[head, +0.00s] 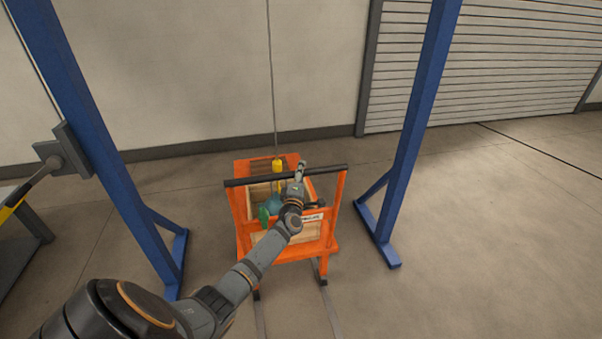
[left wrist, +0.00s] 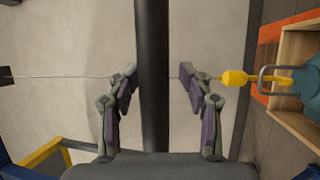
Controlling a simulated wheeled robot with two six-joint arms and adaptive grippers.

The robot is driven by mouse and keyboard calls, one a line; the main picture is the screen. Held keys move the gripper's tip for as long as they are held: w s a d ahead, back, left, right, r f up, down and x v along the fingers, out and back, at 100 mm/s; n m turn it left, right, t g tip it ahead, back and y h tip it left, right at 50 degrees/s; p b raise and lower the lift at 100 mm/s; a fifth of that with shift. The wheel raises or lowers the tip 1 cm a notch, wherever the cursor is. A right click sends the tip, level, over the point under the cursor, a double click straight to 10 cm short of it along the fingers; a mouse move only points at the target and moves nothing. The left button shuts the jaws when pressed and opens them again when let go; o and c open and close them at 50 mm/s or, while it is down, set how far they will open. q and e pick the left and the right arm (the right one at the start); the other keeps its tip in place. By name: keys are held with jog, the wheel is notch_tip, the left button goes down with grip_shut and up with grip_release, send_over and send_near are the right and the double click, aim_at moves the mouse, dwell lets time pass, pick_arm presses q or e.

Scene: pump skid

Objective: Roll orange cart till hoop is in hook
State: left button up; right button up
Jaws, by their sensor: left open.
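The orange cart (head: 329,247) stands between blue posts, its black push bar (head: 240,182) across the near top. The bar also crosses the left wrist view (left wrist: 152,120). My left gripper (head: 298,168) is at the bar; its open fingers (left wrist: 158,72) lie on either side of it, not closed. A yellow hook (head: 277,166) hangs on a cable over the cart. In the left wrist view, the hook (left wrist: 235,77) overlaps the grey hoop (left wrist: 266,88) on the teal pump (left wrist: 303,82); I cannot tell whether it is through the hoop. My right gripper is out of view.
Blue posts (head: 413,130) and (head: 105,160) flank the cart, with feet on the floor. Two floor rails (head: 331,312) run towards me from the cart. A grey plate with a lever (head: 68,150) is at the left post. Floor at the right is clear.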

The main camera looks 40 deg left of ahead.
pick_arm(q)
jog(key=shift+s+d+r, duration=0.1)
jog(key=shift+s, duration=0.05)
jog(key=v, duration=1.1)
jog(key=shift+s, duration=0.3)
jog(key=shift+d, duration=0.1)
